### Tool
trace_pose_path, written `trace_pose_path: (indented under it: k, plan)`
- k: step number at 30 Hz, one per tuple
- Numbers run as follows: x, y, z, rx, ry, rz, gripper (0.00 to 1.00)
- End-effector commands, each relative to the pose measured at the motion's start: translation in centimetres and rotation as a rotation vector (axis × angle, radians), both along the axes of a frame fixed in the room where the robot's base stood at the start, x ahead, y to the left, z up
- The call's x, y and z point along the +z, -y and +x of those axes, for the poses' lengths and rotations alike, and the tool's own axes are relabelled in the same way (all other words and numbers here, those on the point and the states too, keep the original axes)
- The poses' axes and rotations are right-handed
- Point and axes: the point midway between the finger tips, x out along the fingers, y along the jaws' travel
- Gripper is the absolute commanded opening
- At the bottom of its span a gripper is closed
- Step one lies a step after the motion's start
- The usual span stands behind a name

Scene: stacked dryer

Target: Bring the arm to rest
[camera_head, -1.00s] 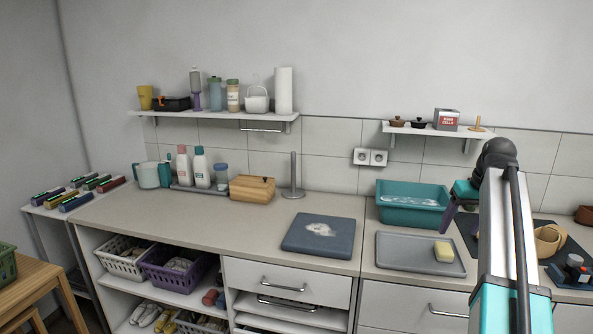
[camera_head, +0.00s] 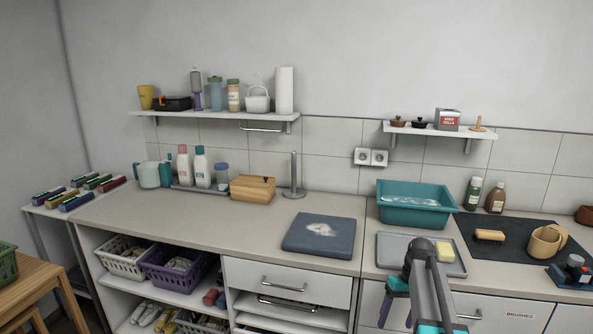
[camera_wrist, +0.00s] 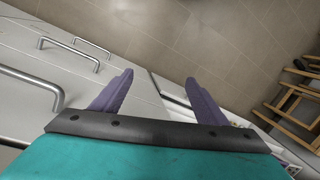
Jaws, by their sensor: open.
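My gripper (camera_wrist: 160,97) shows in the wrist view with its two purple fingers spread apart and nothing between them. Beyond the fingers are drawer fronts and the tiled floor. In the head view my gripper (camera_head: 393,300) hangs low in front of the right counter's edge, just below the grey tray. My arm is folded low there, with its dark elbow in front of the tray. The fingertips are partly hidden in the head view.
The grey tray (camera_head: 392,245) with a yellow sponge (camera_head: 445,252) lies on the counter behind my arm. A teal basin (camera_head: 414,217), a brush (camera_head: 489,236) and a mug (camera_head: 546,242) stand further back. Drawer handles (camera_wrist: 32,80) stick out near my gripper. A wooden stool (camera_wrist: 295,105) stands on the floor.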

Motion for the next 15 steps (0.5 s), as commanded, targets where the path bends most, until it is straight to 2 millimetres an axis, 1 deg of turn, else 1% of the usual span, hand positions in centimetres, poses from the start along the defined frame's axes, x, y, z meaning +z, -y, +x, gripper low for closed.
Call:
trace_pose_path:
  k: [1, 3, 8, 9, 15]
  plan:
    - [-1.6, -0.9, -0.9, 0.007, -0.020, 0.003, 0.68]
    - [-3.6, -1.9, -1.8, 0.015, -0.045, 0.005, 0.68]
    - [-7.9, -4.1, -4.2, 0.032, -0.097, 0.008, 0.68]
    - [-8.9, -4.6, -4.9, 0.037, -0.110, 0.008, 0.68]
    - [-13.8, -7.2, -8.5, 0.054, -0.176, 0.007, 0.68]
